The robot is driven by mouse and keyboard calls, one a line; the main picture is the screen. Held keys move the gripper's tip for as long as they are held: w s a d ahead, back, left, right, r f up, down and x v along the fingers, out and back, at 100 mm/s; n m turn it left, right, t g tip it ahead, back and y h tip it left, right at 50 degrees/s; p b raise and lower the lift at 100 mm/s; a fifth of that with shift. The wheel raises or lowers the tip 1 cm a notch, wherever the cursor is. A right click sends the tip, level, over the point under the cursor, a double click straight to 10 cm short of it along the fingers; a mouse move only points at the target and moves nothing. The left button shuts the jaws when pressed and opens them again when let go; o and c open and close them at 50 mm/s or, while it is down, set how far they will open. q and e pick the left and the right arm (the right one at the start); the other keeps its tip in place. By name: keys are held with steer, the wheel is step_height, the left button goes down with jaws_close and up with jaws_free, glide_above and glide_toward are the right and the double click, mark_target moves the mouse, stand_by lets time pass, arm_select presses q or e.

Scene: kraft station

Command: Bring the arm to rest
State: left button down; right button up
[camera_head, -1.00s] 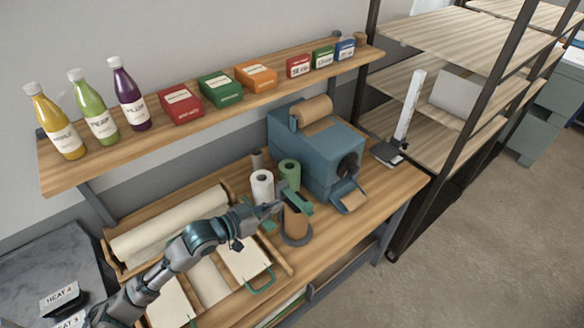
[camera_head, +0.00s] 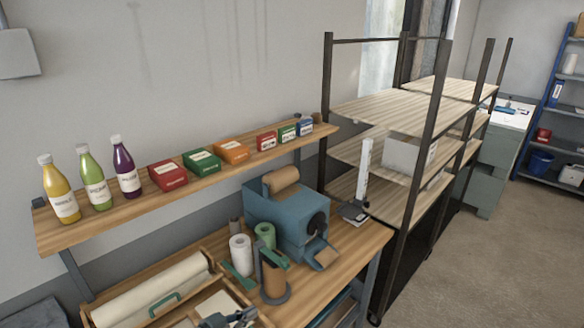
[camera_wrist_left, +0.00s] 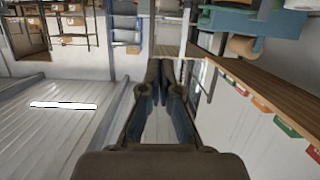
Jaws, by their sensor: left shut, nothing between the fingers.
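In the left wrist view the two dark fingers of the left gripper (camera_wrist_left: 166,64) are close together, shut and empty. Nothing hangs from them. My right gripper is in neither view.
The wall shelf (camera_head: 105,219) holds bottles and boxes. Open floor (camera_head: 470,265) lies right.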

arm_select(q)
steer(key=s+a+f+n+g+y, duration=0.1)
steer(key=s+f+n+y, duration=0.15)
steer(key=s+f, duration=0.45)
steer(key=s+a+f+n+g+y, duration=0.1)
steer(key=s+a+f+y, duration=0.15)
steer(key=f, duration=0.75)
steer(key=s+a+f+n+g+y, duration=0.2)
steer(key=s+a+f+g+y, duration=0.1)
steer(key=s+f, duration=0.4)
steer(key=s+a+f+n+g+y, duration=0.1)
steer(key=s+a+f+g+y, duration=0.2)
steer(key=s, duration=0.7)
step_height(320, 180, down, 30)
steer(key=s+h+b, duration=0.1)
steer(key=s+b, duration=0.1)
steer(key=s+a+f+g+b, duration=0.1)
steer(key=s+a+f, duration=0.2)
steer(key=s+f, duration=1.3)
steer(key=shift+s+a+f+g, duration=0.2)
steer(key=shift+s+f+g, duration=0.05)
steer(key=shift+s+g, duration=0.05)
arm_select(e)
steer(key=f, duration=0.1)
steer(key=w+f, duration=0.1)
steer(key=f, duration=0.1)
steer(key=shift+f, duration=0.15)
arm_select(q)
steer(key=shift+m, duration=0.25)
